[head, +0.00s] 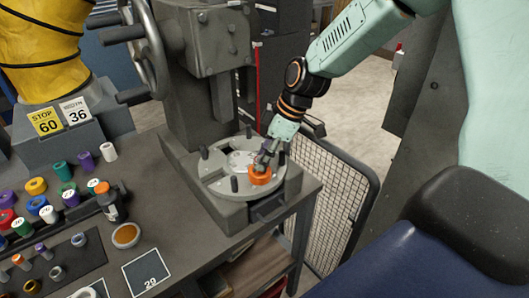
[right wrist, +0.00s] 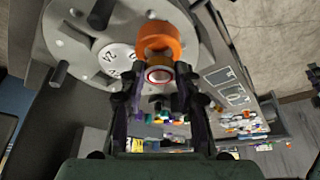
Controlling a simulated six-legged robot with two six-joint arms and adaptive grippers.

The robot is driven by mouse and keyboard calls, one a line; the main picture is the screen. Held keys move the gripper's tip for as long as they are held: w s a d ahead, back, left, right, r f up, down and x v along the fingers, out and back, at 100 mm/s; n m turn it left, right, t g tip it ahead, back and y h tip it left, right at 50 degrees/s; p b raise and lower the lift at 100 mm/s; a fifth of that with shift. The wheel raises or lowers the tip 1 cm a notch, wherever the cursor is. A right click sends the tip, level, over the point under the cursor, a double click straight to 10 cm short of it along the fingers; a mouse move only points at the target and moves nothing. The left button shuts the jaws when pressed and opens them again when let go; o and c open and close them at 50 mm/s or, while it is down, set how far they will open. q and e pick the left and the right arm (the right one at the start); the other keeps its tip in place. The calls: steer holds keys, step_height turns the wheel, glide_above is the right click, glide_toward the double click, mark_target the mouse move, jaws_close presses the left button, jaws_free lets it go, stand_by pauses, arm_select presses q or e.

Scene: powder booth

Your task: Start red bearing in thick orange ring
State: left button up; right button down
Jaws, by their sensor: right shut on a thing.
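The thick orange ring (head: 261,177) stands on the round grey plate (head: 214,187) of the press. It also shows in the right wrist view (right wrist: 158,38), just beyond my fingertips. My right gripper (head: 264,158) reaches down from the upper right, close to the ring. In the right wrist view its fingers (right wrist: 157,84) are shut on a small pale round part with a red rim, the red bearing (right wrist: 158,75). The bearing appears close to the ring's near side; I cannot tell whether they touch. In the head view the fingers hide the bearing. My left gripper is not in view.
Dark pegs (head: 234,184) stand up from the plate around the ring. The press column (head: 203,105) rises behind. A mesh guard (head: 333,200) stands at right.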

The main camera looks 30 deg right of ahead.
steer(key=shift+w+a+f, duration=0.1)
steer(key=shift+a+f, duration=0.05)
steer(key=shift+f, duration=0.05)
steer(key=shift+w, duration=0.2)
steer(key=shift+s+d, duration=0.1)
steer(key=shift+d, duration=0.15)
steer(key=shift+s+a, duration=0.2)
steer(key=shift+s, duration=0.05)
steer(key=shift+w+d+f, duration=0.1)
steer(key=shift+w+d, duration=0.05)
steer(key=shift+w, duration=0.05)
steer(key=shift+s+f, duration=0.15)
steer(key=shift+f, duration=0.05)
steer(key=shift+f+b, duration=0.35)
steer(key=shift+f, duration=0.15)
